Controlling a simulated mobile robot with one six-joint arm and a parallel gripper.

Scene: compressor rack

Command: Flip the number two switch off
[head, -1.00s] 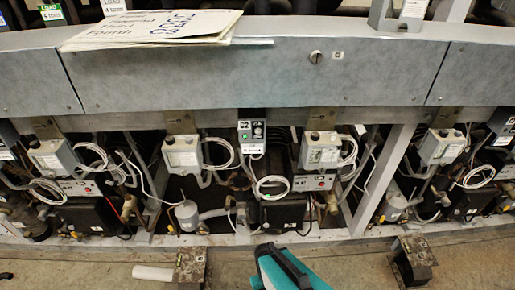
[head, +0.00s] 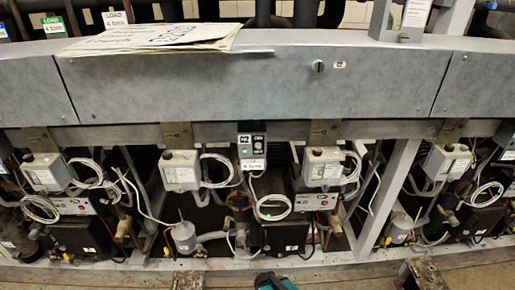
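The switch's exact position is too small to tell. My gripper is not in view. Only a teal and black part of my own body shows at the bottom edge, well below the box, and nothing touches the box.
A long grey beam (head: 260,90) runs across above the box, with papers (head: 150,40) lying on its top. Grey control boxes (head: 180,171) (head: 322,167) hang on both sides.

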